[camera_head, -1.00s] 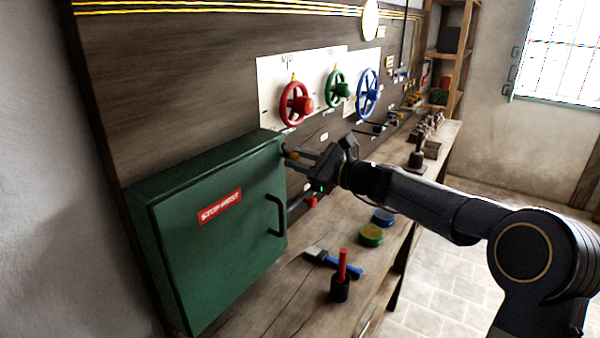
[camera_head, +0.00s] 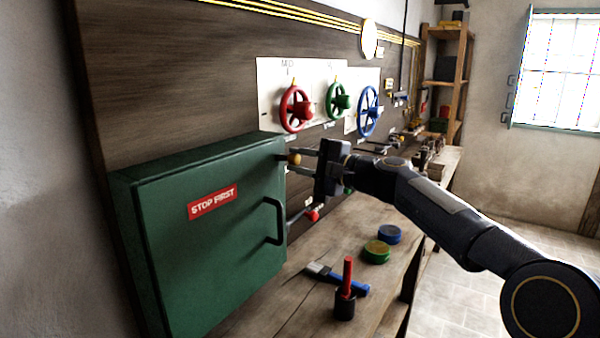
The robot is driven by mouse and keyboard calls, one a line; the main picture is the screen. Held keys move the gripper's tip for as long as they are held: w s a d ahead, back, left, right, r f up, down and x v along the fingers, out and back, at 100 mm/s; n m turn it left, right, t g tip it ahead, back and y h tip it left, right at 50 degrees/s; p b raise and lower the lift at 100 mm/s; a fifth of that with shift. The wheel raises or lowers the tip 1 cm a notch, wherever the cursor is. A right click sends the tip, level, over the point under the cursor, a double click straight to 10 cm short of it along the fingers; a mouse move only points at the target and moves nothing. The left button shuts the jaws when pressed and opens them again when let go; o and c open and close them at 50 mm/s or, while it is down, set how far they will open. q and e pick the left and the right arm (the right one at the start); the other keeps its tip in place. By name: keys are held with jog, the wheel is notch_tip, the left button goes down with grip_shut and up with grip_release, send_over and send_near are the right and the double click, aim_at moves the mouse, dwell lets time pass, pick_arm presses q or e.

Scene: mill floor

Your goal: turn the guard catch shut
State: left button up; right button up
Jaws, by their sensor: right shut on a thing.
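The green guard box (camera_head: 215,240) with a red "STOP FIRST" label stands at the left, its front door closed against the body as far as I can see. A black bar handle (camera_head: 275,222) is on its front. The guard catch (camera_head: 294,159), a small yellow-orange knob, sits at the box's upper right side. My right gripper (camera_head: 298,160) reaches in from the right, its two fingers around the knob, shut on it. The fingertips partly hide the catch's mount. My left gripper is not in view.
Red (camera_head: 296,109), green (camera_head: 338,101) and blue (camera_head: 368,110) handwheels are on the board behind. On the bench are a brush (camera_head: 338,278), a black pot with a red handle (camera_head: 345,300), and green (camera_head: 376,252) and blue (camera_head: 389,235) round tins. A red-tipped lever (camera_head: 312,215) is below the gripper.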

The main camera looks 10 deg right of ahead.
jog(key=shift+f+n+b, duration=0.15)
jog(key=shift+n+b, duration=0.65)
jog(key=shift+n, duration=0.5)
jog(key=o, duration=1)
jog(key=shift+s+d, duration=0.3)
jog(key=shift+d, duration=0.05)
jog(key=b+v, duration=0.2)
jog(key=v, duration=0.5)
jog(key=shift+a, duration=0.1)
